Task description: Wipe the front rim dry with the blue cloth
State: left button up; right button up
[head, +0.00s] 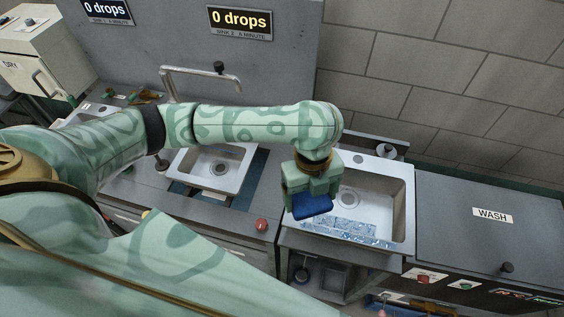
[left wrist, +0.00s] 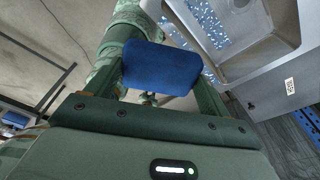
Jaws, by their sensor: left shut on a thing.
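My left gripper (head: 311,190) is shut on the blue cloth (head: 313,207), a folded pad, over the left front part of the right-hand sink (head: 402,200). In the left wrist view the cloth (left wrist: 160,68) sits between my two fingers. The front rim (head: 375,242) of that sink carries pale blue speckled wet patches, mostly right of the cloth. Wet patches (left wrist: 208,22) also show in the left wrist view, beyond the cloth. I cannot tell whether the cloth touches the rim. My right gripper is not in view.
A second sink (head: 215,170) lies to the left, with a faucet (head: 200,72) behind it. A red knob (head: 262,225) stands on the counter between the sinks. A grey cover marked WASH (head: 492,215) lies right. Two signs read 0 drops (head: 240,20).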

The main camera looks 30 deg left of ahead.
aim_at(301, 203)
pick_arm(q)
jog(key=shift+f+m, duration=0.2)
jog(key=shift+m, duration=0.7)
jog(key=m, duration=0.1)
jog(key=a+m, duration=0.1)
jog(key=a, duration=0.1)
jog(key=shift+w+f+m, duration=0.25)
jog(key=shift+f+m, duration=0.1)
jog(key=shift+m, duration=0.05)
jog(key=shift+a+f+y+b, duration=0.1)
jog(key=shift+y+b, duration=0.2)
notch_tip(301, 203, down, 5)
jog(key=b, duration=0.6)
jog(key=shift+r, duration=0.2)
